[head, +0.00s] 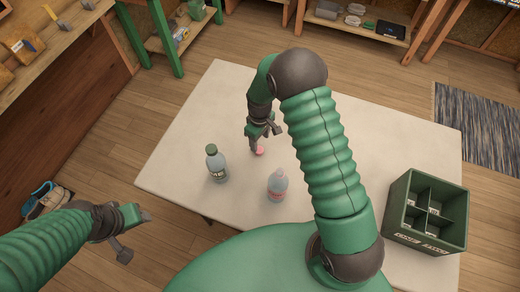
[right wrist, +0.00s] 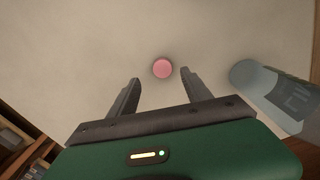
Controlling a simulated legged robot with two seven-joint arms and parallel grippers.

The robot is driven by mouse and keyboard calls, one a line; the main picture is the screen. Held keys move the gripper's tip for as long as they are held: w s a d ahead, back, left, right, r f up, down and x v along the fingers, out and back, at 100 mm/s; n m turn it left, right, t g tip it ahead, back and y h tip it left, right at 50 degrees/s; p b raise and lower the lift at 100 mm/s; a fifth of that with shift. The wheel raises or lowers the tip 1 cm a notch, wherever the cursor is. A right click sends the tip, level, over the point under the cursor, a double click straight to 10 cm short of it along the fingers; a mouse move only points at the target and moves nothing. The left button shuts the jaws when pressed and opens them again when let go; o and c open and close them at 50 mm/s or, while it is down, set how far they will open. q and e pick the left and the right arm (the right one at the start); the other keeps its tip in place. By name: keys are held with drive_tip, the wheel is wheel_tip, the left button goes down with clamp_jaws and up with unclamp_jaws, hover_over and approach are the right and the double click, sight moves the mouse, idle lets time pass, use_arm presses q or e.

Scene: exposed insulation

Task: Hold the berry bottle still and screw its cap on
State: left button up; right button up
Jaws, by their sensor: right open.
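A clear bottle with a pinkish label (head: 278,187), which looks like the berry bottle, stands upright on the pale table (head: 330,245). No coloured cap shows on its top. A small round pink cap (head: 259,151) lies on the table behind it, to its left. My right gripper (head: 264,141) is open and points down over the cap. In the right wrist view the cap (right wrist: 162,68) shows just beyond and between the spread fingertips (right wrist: 160,77), untouched as far as I can see. My left gripper (head: 137,236) is open and empty, off the table's left side.
A second clear bottle with a green cap (head: 216,164) stands left of the berry bottle. A green divided crate (head: 393,217) sits at the table's right. The far table area is clear.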

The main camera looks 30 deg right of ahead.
sight(259, 149)
drive_tip(key=shift+w+a+f, duration=0.1)
drive_tip(key=shift+a+f, duration=0.1)
drive_tip(key=shift+a, duration=0.25)
drive_tip(key=shift+d+f, duration=0.1)
drive_tip(key=shift+f, duration=0.1)
drive_tip(key=f, duration=0.4)
drive_tip(key=shift+d+f+p, duration=0.1)
drive_tip(key=shift+d+p, duration=0.1)
drive_tip(key=shift+p, duration=0.15)
drive_tip(key=shift+w+a+f, duration=0.1)
drive_tip(key=shift+f, duration=0.3)
drive_tip(key=shift+a, duration=0.1)
drive_tip(key=shift+a+r, duration=0.1)
clamp_jaws()
wheel_tip(259, 149, up, 10)
drive_tip(key=shift+b, duration=0.3)
